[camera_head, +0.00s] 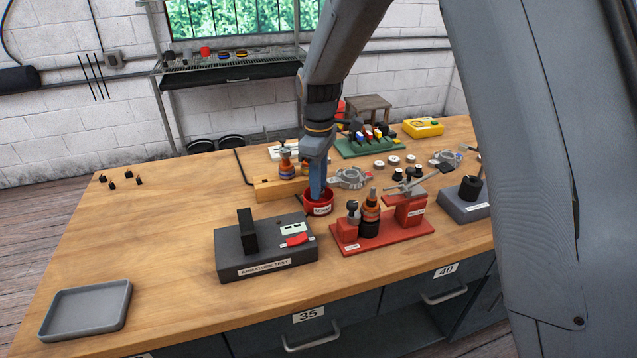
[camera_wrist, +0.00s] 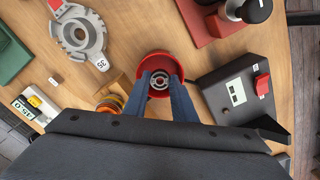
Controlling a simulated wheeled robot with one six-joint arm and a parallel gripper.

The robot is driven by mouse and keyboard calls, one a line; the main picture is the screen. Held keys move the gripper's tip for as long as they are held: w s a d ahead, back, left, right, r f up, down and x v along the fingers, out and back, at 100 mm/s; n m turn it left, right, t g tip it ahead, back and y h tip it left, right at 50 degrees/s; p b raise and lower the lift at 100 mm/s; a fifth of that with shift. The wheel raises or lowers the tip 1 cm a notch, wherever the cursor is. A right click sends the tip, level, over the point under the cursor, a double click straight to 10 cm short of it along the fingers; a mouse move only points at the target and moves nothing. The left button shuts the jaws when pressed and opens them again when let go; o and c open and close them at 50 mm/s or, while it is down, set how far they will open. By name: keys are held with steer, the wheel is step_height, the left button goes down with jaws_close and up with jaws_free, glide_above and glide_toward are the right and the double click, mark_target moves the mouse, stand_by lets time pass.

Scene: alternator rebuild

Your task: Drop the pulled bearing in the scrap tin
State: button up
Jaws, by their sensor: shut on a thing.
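The scrap tin is a small red round tin (camera_head: 318,206) with a white label, standing on the bench between the wooden block and the armature tester. In the wrist view the red tin (camera_wrist: 145,67) shows its open top. My gripper (camera_head: 318,189) reaches down over the tin. In the wrist view its blue fingers (camera_wrist: 160,86) are shut on the pulled bearing (camera_wrist: 159,81), a small metal ring, over the tin's opening. Whether the bearing touches the tin's bottom cannot be told. The head view hides the bearing behind the fingers and the tin's wall.
The dark armature tester (camera_head: 266,264) stands in front left of the tin. A red press fixture (camera_head: 380,236) stands to its right. A wooden block (camera_head: 275,191) and a grey alternator housing (camera_head: 350,179) are close behind. A grey tray (camera_head: 87,311) lies front left; the bench's left is mostly clear.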

stand_by(0.3)
steer(key=o, duration=1.1)
steer(key=c, duration=0.4)
steer(key=shift+r, duration=0.15)
step_height(320, 180, up, 8)
steer(key=p, duration=0.5)
